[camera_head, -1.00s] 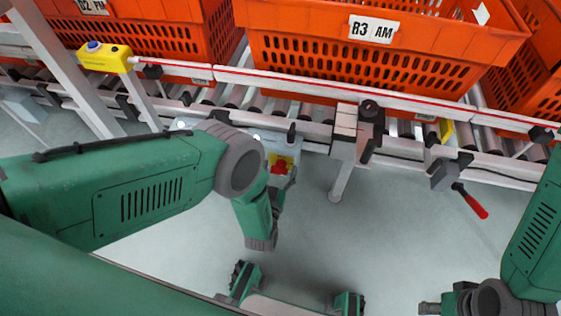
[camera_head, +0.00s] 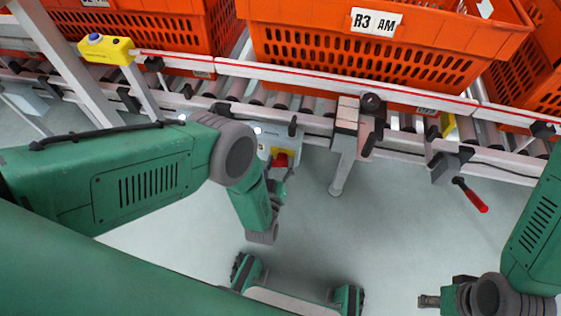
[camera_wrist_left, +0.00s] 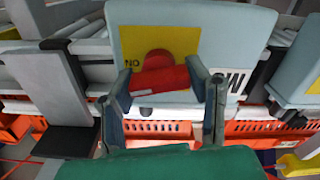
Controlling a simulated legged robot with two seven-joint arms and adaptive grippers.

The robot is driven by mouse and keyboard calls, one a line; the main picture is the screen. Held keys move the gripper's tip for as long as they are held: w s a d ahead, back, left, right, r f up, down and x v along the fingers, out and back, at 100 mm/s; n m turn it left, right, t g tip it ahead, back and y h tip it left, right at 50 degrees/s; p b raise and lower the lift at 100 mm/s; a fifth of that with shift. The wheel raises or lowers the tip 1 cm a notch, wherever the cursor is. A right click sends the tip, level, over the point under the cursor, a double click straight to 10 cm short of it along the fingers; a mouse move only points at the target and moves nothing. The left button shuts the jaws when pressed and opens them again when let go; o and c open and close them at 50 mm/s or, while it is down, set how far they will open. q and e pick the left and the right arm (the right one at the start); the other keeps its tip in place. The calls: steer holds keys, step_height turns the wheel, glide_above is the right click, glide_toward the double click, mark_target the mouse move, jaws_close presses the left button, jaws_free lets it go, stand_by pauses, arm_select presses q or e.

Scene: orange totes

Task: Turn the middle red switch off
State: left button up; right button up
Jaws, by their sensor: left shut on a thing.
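The red switch (camera_head: 281,159) sits on a yellow plate on a light grey box below the conveyor in the head view. In the left wrist view the red switch (camera_wrist_left: 160,77) shows large, its bar lying nearly level with a slight tilt, on the yellow plate (camera_wrist_left: 187,42). My left gripper (camera_wrist_left: 160,88) has a finger at each end of the bar and is shut on it. In the head view my left gripper (camera_head: 277,184) is small and partly hidden by my arm. My right gripper (camera_head: 429,301) is at the lower right, away from the switch; its jaw gap is unclear.
Orange totes (camera_head: 350,50) stand on the roller conveyor (camera_head: 310,115). A grey box (camera_head: 445,170) with a red-handled lever (camera_head: 470,196) hangs to the right. A yellow button box (camera_head: 106,50) is at upper left. A conveyor leg (camera_head: 342,168) stands right of the switch.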

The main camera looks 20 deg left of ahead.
arm_select(q)
steer(key=n, duration=0.3)
steer(key=shift+a+n, duration=0.15)
steer(key=shift+n, duration=0.25)
steer(key=n, duration=0.3)
steer(key=shift+f+n, duration=0.1)
steer(key=shift+n, duration=0.2)
steer(key=n, duration=0.3)
steer(key=shift+a+f+n+b, duration=0.1)
steer(key=shift+a+n+b, duration=0.05)
steer(key=shift+n+b, duration=0.15)
steer(key=shift+s+f+n+b, duration=0.15)
steer(key=shift+n+b, duration=0.25)
steer(key=shift+n, duration=1.7)
steer(key=shift+a, duration=0.1)
steer(key=o, duration=1.2)
steer(key=shift+c, duration=0.2)
steer(key=shift+o, duration=0.2)
